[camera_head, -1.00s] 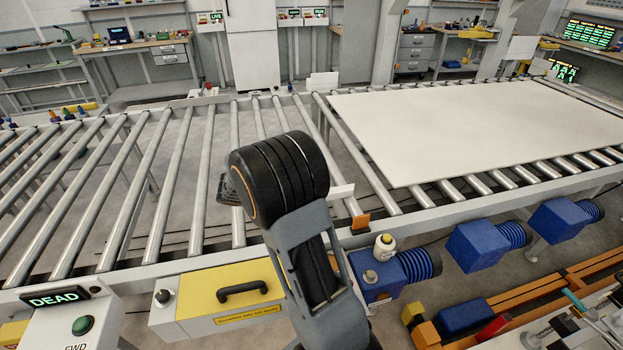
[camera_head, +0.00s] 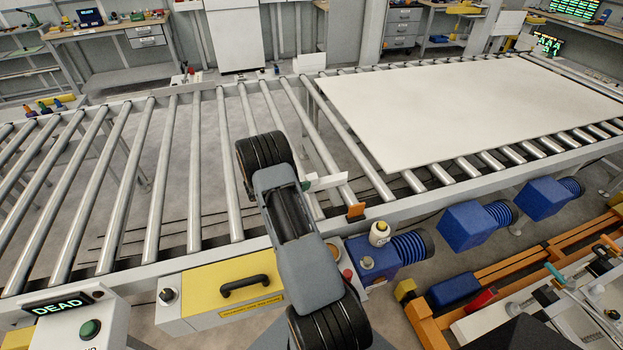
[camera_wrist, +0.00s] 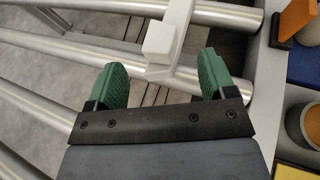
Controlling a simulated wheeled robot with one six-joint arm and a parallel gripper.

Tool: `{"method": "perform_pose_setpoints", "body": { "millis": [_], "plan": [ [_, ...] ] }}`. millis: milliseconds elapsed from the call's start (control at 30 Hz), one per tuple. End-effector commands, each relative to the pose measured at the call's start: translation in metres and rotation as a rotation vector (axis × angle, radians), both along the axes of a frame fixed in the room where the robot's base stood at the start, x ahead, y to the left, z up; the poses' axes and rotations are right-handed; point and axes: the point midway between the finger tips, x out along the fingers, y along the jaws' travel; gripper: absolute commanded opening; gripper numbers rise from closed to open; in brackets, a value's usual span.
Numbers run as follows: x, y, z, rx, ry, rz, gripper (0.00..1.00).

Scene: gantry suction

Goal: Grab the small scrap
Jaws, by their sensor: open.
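The small scrap (camera_head: 326,182) looks like a thin white strip lying at the rollers, just right of my arm in the head view. In the wrist view a white piece with a blocky end (camera_wrist: 160,44) stands just ahead of my fingertips; I take it to be the scrap. My gripper (camera_wrist: 162,78) has two green fingers spread apart, with nothing between their pads. The white piece's near end lies roughly in line with the gap.
Steel rollers (camera_head: 164,165) run across the conveyor. A large white sheet (camera_head: 460,105) covers its right part. An orange block (camera_head: 355,211) sits on the near rail by the scrap. Blue motors (camera_head: 475,225) and a yellow box (camera_head: 230,283) stand along the front.

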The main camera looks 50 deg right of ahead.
Motion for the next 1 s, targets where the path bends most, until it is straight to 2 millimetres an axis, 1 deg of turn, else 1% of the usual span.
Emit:
{"method": "perform_pose_setpoints", "body": {
  "millis": [167, 267, 433, 600, 867, 900, 1000],
  "plan": [
    [0.0, -0.007, -0.003, 0.0, -0.001, 0.002, 0.77],
    [-0.001, -0.016, -0.006, 0.001, 0.001, -0.001, 0.77],
    [-0.002, -0.037, -0.016, 0.001, 0.0, 0.001, 0.77],
    [-0.003, -0.049, -0.023, 0.0, -0.001, 0.003, 0.77],
    [-0.003, -0.051, -0.025, 0.0, -0.001, 0.004, 0.77],
    [-0.003, -0.051, -0.025, 0.0, -0.001, 0.004, 0.76],
    [-0.003, -0.051, -0.025, 0.0, -0.001, 0.004, 0.66]
  ]
}}
